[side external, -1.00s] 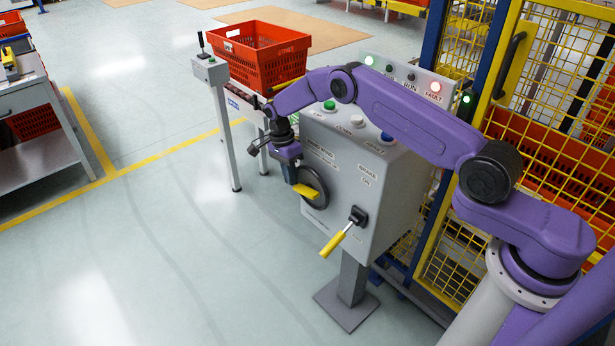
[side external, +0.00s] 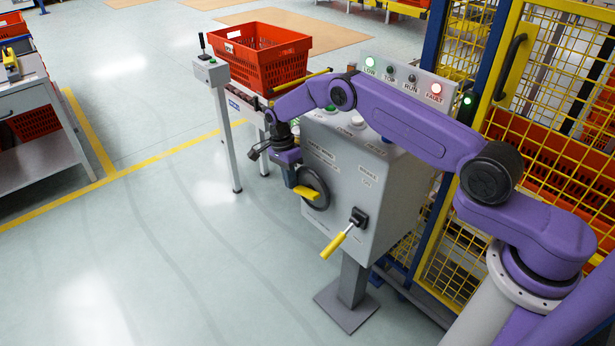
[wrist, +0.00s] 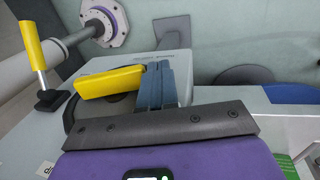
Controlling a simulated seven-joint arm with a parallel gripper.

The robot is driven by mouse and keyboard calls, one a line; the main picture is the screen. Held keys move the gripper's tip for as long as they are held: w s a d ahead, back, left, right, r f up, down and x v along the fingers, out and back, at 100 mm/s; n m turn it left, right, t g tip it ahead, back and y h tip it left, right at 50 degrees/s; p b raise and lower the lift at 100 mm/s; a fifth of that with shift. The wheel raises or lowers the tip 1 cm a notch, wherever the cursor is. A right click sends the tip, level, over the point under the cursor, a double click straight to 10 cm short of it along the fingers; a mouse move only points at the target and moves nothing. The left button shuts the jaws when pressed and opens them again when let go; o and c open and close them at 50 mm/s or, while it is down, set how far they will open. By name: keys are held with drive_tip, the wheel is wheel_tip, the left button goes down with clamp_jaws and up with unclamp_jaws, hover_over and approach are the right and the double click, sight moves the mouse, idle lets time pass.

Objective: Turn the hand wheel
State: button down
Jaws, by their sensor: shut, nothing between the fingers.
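The hand wheel (side external: 316,188) is a dark disc on the front face of a grey control box (side external: 343,205). Its yellow handle (side external: 305,193) sticks out from it; the handle also shows in the wrist view (wrist: 110,83). My gripper (side external: 292,177) is at the wheel's left upper edge. In the wrist view its blue-grey fingers (wrist: 157,85) are together with nothing between them, right beside the handle's end. They seem to touch the handle, but I cannot be sure. Part of the wheel is hidden behind my gripper in both views.
A yellow-handled lever (side external: 337,241) sticks out of the box below and right of the wheel. Buttons and lamps sit on top; green and red lamps are lit. A red crate (side external: 268,62) stands behind, a yellow mesh fence (side external: 540,95) at right.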

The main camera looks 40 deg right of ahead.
drive_tip(key=shift+r, duration=0.15)
drive_tip(key=v, duration=1.6)
drive_tip(key=s+a+r+n, duration=0.5)
drive_tip(key=a+r+n, duration=0.2)
drive_tip(key=a+r, duration=0.1)
drive_tip(key=s+a+r+n+t, duration=0.1)
drive_tip(key=s+a+r+n, duration=0.1)
drive_tip(key=s+n, duration=0.3)
drive_tip(key=s+a+r+n+t, duration=0.1)
drive_tip(key=s+r+n, duration=0.15)
drive_tip(key=s, duration=0.55)
drive_tip(key=s+d+n, duration=0.3)
drive_tip(key=s+n, duration=0.2)
drive_tip(key=s, duration=0.5)
drive_tip(key=s+d+f+n, duration=0.1)
drive_tip(key=s+d+n, duration=0.3)
drive_tip(key=s, duration=0.5)
drive_tip(key=s+d+f+n, duration=0.1)
drive_tip(key=s+d+n, duration=0.3)
drive_tip(key=s+n, duration=0.3)
drive_tip(key=s, duration=0.3)
drive_tip(key=shift+s+f+t, duration=0.2)
drive_tip(key=shift+s+t, duration=0.1)
drive_tip(key=shift+d, duration=0.1)
